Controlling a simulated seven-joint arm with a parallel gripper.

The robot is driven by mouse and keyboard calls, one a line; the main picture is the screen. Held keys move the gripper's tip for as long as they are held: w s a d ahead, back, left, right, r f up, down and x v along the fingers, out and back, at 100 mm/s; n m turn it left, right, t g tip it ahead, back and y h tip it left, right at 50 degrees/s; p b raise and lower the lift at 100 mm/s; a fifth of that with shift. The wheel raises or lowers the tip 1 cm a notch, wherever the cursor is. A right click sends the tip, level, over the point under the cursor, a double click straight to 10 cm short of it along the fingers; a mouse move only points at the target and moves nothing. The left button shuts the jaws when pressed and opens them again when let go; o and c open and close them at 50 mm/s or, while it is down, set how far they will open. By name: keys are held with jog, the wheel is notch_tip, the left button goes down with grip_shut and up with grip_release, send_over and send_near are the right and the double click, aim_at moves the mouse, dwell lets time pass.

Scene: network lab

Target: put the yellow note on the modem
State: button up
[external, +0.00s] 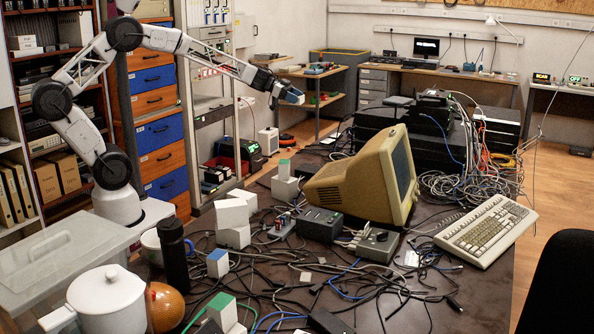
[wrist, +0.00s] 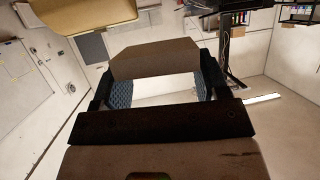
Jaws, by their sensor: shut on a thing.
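My gripper (external: 284,91) is raised in the air above the far left part of the cluttered table. It is shut on a small boxy thing, which shows a pale blue face at the tip in the external view (external: 292,96). In the wrist view a dull brown block (wrist: 155,61) with cut corners shows at my fingers, and blue ribbed pads flank a pale gap. I cannot tell whether this is the yellow note; no clearly yellow note shows elsewhere. A dark grey box with small sockets (external: 319,224) stands before the beige monitor; I cannot tell whether it is the modem.
The beige monitor (external: 364,181) stands mid-table, with a keyboard (external: 485,230) to its right. Loose cables cover much of the table. White blocks (external: 234,222), a dark flask (external: 174,256) and a white pot (external: 107,302) stand on the left. The air around my gripper looks clear.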

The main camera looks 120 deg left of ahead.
jog(key=s+a+n+y, duration=0.1)
jog(key=s+a, duration=0.4)
jog(key=s, duration=0.7)
notch_tip(320, 180, down, 27)
jog(key=shift+f, duration=0.2)
jog(key=shift+w, duration=0.1)
send_over(305, 158)
jog(key=d, duration=0.2)
jog(key=shift+a+f, duration=0.25)
jog(key=shift+f, duration=0.4)
jog(key=shift+a, duration=0.1)
jog(key=shift+w+a, duration=0.15)
jog(key=shift+a, duration=0.25)
jog(key=shift+w+a+f, duration=0.1)
jog(key=shift+f, duration=1.55)
